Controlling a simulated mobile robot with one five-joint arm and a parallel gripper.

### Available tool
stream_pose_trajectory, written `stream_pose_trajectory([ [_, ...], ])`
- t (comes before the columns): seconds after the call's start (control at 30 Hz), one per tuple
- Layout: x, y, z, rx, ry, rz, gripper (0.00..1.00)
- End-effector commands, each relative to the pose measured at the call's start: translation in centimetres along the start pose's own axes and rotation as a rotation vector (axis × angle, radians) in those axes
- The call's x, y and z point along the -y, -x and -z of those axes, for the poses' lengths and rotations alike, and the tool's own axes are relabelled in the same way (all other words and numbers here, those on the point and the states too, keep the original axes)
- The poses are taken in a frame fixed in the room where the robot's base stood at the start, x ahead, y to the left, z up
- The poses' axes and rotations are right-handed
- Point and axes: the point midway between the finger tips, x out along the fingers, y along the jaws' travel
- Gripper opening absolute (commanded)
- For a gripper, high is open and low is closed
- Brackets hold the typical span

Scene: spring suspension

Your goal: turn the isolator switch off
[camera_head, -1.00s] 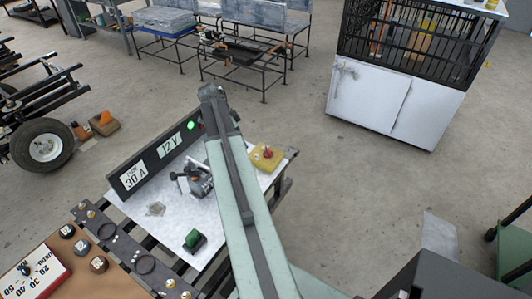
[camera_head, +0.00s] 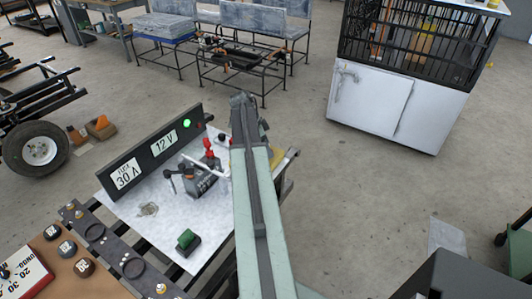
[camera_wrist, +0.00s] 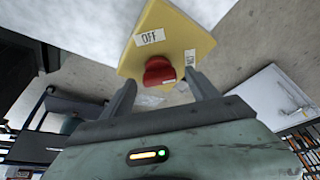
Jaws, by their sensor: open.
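The isolator switch is a yellow box (camera_wrist: 187,38) with a red knob (camera_wrist: 158,71) in the wrist view. A white "OFF" label lies above the knob and a second label, seen edge-on, to its right. My gripper (camera_wrist: 160,79) is open, its two fingers on either side of the red knob. I cannot tell whether they touch it. In the head view my arm hides most of the yellow box; only a sliver of yellow shows beside the arm. The fingers are hidden there too.
The bench (camera_head: 150,228) carries a dark panel (camera_head: 150,152) marked 30 A and 12 V with a lit green lamp (camera_head: 187,123). A device with red and black parts (camera_head: 203,182) and a green block (camera_head: 188,239) stand left of my arm.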

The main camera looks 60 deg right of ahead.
Motion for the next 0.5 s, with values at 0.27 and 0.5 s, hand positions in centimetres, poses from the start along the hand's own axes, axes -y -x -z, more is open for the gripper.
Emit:
stream_pose_trajectory([
  [0.27, 0.01, 0.06, 0.02, 0.000, 0.001, 0.001, 0.52],
  [0.5, 0.01, 0.08, -0.03, 0.000, 0.002, 0.001, 0.07],
])
